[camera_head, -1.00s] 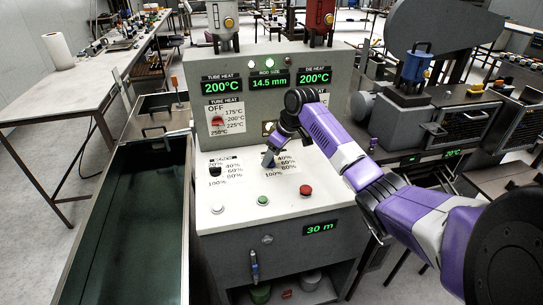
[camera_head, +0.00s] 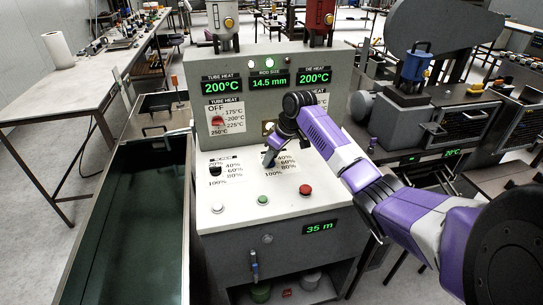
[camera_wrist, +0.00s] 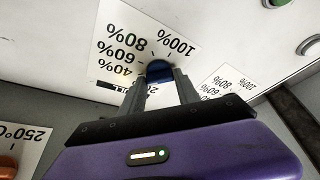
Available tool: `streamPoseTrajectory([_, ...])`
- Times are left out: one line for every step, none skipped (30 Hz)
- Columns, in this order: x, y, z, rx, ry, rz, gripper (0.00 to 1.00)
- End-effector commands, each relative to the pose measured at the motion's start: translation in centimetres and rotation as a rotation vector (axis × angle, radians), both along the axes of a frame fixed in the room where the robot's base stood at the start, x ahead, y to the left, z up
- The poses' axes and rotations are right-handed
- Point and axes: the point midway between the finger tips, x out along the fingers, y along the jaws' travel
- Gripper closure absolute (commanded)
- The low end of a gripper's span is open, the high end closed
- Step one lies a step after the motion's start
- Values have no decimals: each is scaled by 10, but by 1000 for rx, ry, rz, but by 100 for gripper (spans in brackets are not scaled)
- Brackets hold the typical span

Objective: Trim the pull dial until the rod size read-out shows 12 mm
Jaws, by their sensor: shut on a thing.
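The rod size read-out (camera_head: 269,83) shows 14.5 mm in green in the head view. My gripper (camera_head: 268,162) is at the right-hand dial on the sloped panel. In the wrist view my gripper (camera_wrist: 160,82) is shut on the pull dial (camera_wrist: 158,70), a blue knob between the two fingers. Its scale plate (camera_wrist: 122,48) shows 40% to 100%; part of the word beneath is hidden by a finger. The dial's exact pointer setting is hidden by the fingers.
The screw dial (camera_head: 215,170) sits left on the same panel. White, green (camera_head: 263,200) and red (camera_head: 305,190) buttons line the front edge. Tube heat (camera_head: 222,87) and die heat (camera_head: 314,77) both read 200°C. A length read-out (camera_head: 320,228) shows 35 m. A long trough (camera_head: 150,147) stands left.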

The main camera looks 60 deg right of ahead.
Motion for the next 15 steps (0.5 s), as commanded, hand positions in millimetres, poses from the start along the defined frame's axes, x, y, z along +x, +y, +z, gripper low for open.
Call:
streamPoseTrajectory([1,2,2,3,0,-18,100])
streamPoseTrajectory([1,2,2,3,0,-32,100])
streamPoseTrajectory([1,2,3,3,0,-54,100])
streamPoseTrajectory([1,3,3,4,0,-73,100])
streamPoseTrajectory([1,3,3,3,0,-92,100])
streamPoseTrajectory([1,3,4,4,-1,-120,100])
streamPoseTrajectory([1,4,4,4,0,-142,100])
streamPoseTrajectory([1,4,4,4,-1,-167,100])
streamPoseTrajectory([2,4,4,4,0,-200,100])
streamPoseTrajectory([1,5,4,4,0,-224,100])
streamPoseTrajectory([1,4,4,4,1,-252,100])
streamPoseTrajectory([2,5,4,4,2,-286,100])
streamPoseTrajectory([1,5,4,5,1,-312,100])
streamPoseTrajectory([2,5,4,3,2,-337,100])
streamPoseTrajectory([2,5,4,2,1,-371,100])
